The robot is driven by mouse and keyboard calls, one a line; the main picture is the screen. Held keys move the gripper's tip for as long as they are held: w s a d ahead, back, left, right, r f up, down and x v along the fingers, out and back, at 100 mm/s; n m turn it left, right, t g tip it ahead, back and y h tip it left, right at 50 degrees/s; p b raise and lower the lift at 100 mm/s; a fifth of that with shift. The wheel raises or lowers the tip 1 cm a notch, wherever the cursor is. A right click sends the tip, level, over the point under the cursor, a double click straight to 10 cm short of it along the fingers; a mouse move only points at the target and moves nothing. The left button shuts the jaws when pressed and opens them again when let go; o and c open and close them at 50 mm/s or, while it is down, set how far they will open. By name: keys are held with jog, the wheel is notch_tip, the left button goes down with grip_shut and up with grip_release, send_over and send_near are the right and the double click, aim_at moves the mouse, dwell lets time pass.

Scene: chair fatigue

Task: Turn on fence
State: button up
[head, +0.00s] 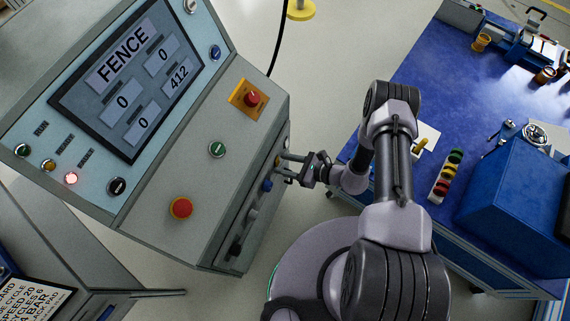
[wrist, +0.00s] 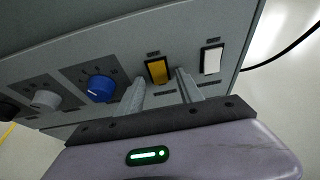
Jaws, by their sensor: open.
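The console's screen (head: 130,75) reads FENCE at the top, with number tiles 0, 0, 0 and 412. The console's side panel carries a yellow rocker switch (wrist: 158,71) and a white rocker switch (wrist: 211,60), each under a small label too small to read. My gripper (head: 283,166) is at this side panel in the head view. In the wrist view my gripper (wrist: 163,88) is open, its two fingers on either side of the yellow switch's lower part. Nothing is between the fingers. Whether they touch the panel I cannot tell.
A blue knob (wrist: 100,88) and a grey knob (wrist: 45,100) sit left of the yellow switch. A blue workbench (head: 440,90) stands to the right.

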jog(key=shift+c, duration=0.4)
grip_shut()
jog(key=f+t+y+b, duration=0.1)
jog(key=y+b, duration=0.1)
jog(key=b, duration=0.3)
jog(key=shift+y, duration=0.4)
jog(key=shift+r, duration=0.1)
jog(key=shift+o, duration=0.4)
grip_release()
